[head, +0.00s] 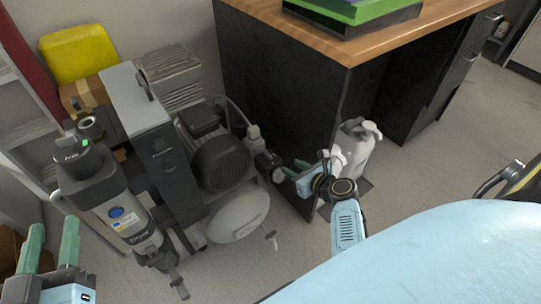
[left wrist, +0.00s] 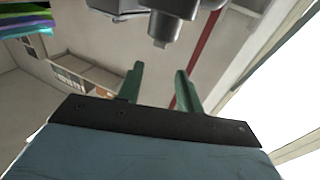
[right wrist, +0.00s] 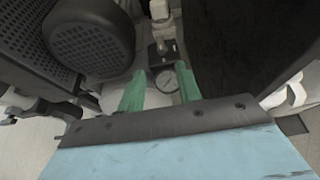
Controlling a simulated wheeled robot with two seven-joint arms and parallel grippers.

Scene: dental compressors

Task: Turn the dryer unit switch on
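A grey cylindrical unit with a label, which looks like the dryer unit (head: 122,210), stands at the left in the head view. Its dark top carries a small green spot (head: 86,142); I cannot tell whether this is the switch. My left gripper (head: 52,242) is open and empty at the lower left, apart from the unit. In the left wrist view its fingers (left wrist: 159,82) are spread below a grey fitting (left wrist: 165,22). My right gripper (head: 294,169) is open beside the compressor (head: 222,160). In the right wrist view its fingers (right wrist: 160,88) are spread near a round gauge (right wrist: 168,81).
A tall grey box (head: 145,115) stands between the cylindrical unit and the compressor motor. A wood-topped dark desk (head: 285,95) is behind my right gripper, with a white bottle-like container (head: 355,150) beside it. A yellow container (head: 78,52) is at the back left. Floor at right is open.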

